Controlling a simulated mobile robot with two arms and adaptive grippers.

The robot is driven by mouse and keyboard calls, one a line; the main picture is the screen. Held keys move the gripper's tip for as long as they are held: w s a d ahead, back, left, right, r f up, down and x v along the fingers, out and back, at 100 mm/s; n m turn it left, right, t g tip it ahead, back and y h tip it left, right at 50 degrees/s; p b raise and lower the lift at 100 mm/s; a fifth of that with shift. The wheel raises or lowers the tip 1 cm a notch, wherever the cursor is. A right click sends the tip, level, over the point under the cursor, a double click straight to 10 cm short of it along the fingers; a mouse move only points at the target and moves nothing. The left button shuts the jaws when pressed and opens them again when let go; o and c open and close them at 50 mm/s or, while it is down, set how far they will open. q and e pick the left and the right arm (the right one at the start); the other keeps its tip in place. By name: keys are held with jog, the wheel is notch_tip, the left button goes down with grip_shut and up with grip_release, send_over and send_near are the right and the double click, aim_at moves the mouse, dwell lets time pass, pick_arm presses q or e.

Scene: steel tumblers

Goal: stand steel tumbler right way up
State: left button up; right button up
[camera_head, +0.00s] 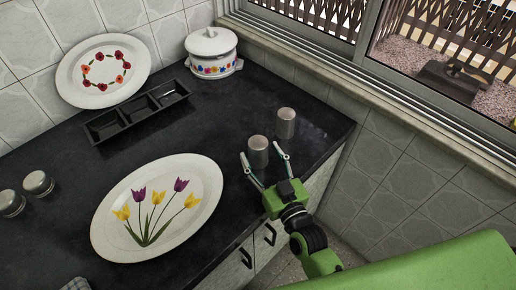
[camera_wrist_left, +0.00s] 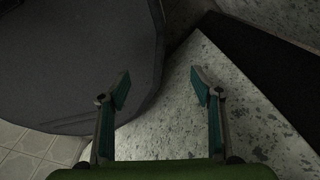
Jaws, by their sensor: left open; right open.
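A steel tumbler (camera_head: 258,152) stands on the dark counter near its right edge, with a plain, closed-looking end facing up. My right gripper (camera_head: 261,152) is open, its two fingertips on either side of this tumbler; I cannot tell whether they touch it. A second steel tumbler (camera_head: 285,123) stands just behind it, also with a closed-looking end up. My left gripper (camera_wrist_left: 160,85) is open and empty in the left wrist view, with no tumbler there, and it is outside the head view.
A large oval tulip plate (camera_head: 207,208) lies left of my right gripper. Two steel-sided containers (camera_head: 38,184) stand at the far left. A black divided tray (camera_head: 105,127), a flowered plate (camera_head: 70,75) and a lidded white pot (camera_head: 211,52) are at the back. Mid-counter is clear.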

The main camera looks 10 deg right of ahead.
aim_at(262, 151)
jog(key=c, duration=1.2)
jog(key=shift+r, duration=0.1)
jog(key=shift+r, duration=0.5)
notch_tip(262, 151, up, 2)
jog(key=shift+s+r+p, duration=0.15)
jog(key=shift+r+p, duration=0.1)
jog(key=shift+p, duration=0.05)
jog(key=s+r, duration=0.9)
jog(key=s, duration=0.4)
jog(key=d+f+m+h, duration=0.2)
jog(key=d+h, duration=0.1)
jog(key=d, duration=0.5)
jog(key=shift+s+d+f+h+b, duration=0.25)
jog(key=shift+s+h+b, duration=0.05)
jog(key=shift+h, duration=0.1)
